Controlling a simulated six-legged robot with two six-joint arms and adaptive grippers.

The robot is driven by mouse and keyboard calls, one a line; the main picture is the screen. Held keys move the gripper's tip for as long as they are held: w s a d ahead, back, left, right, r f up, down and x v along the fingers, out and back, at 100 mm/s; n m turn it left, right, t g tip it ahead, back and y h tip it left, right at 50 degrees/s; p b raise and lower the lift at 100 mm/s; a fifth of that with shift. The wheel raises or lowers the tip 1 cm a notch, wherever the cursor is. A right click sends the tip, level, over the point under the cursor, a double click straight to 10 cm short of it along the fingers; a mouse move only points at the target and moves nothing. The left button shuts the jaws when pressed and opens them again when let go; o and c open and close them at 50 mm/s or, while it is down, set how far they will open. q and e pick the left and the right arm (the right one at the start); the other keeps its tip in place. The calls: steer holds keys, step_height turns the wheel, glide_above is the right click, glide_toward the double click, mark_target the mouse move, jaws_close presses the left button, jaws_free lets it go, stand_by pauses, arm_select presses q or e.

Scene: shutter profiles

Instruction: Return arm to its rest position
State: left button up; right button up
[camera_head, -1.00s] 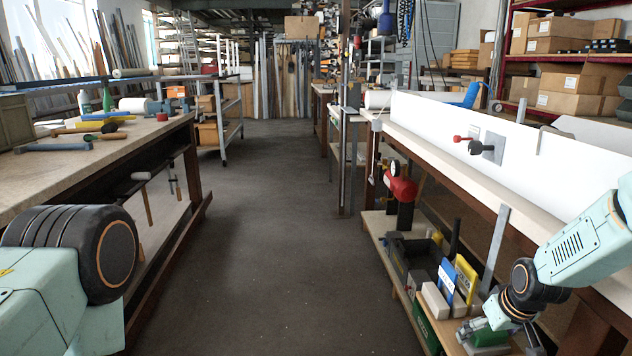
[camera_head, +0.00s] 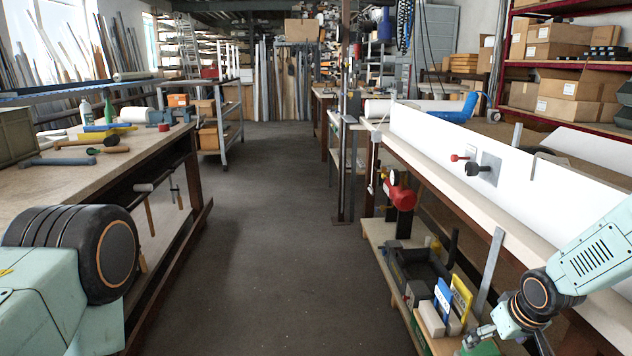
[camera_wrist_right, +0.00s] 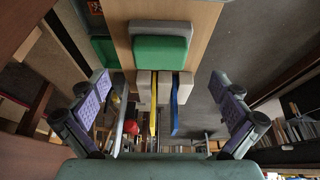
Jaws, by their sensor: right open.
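My right arm (camera_head: 585,265) reaches in from the right edge in the head view. Its gripper (camera_head: 493,338) hangs low beside the right bench, over the end of the bench's lower shelf. In the right wrist view the gripper (camera_wrist_right: 158,106) has its two purple-padded fingers wide apart, with nothing held between them. A green block (camera_wrist_right: 160,50) lies on the shelf board beyond the fingers, apart from them. My left arm (camera_head: 65,260) shows at the lower left as a bent joint; its gripper is out of the picture.
The right bench (camera_head: 440,160) has a white upright panel (camera_head: 550,170). Its lower shelf (camera_head: 378,240) holds a blue pack (camera_head: 443,297), a yellow pack (camera_head: 461,297) and a dark toolbox (camera_head: 412,268). The left bench (camera_head: 75,180) carries tools. The aisle floor (camera_head: 270,220) between is clear.

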mark_target(483, 351)
steer(key=p+v, duration=0.2)
steer(key=v, duration=0.3)
steer(key=b+x, duration=0.3)
steer(key=x, duration=0.3)
steer(key=shift+s+f, duration=0.1)
steer(key=b+x, duration=0.5)
steer(key=x, duration=0.1)
steer(key=shift+f+b, duration=0.1)
steer(key=shift+b, duration=0.25)
step_height(483, 351, up, 11)
steer(key=p, duration=0.5)
steer(key=shift+f+p, duration=0.15)
steer(key=shift+p, duration=0.2)
steer(key=s+a+r+p, duration=0.3)
steer(key=a+r, duration=0.3)
steer(key=r, duration=0.2)
steer(key=s+a+r+m+p, duration=0.1)
steer(key=s+a+r+p, duration=0.2)
steer(key=a+r, duration=0.3)
steer(key=shift+a+r+h+p, duration=0.35)
steer(key=shift+r+p, duration=0.2)
steer(key=shift+r, duration=1.05)
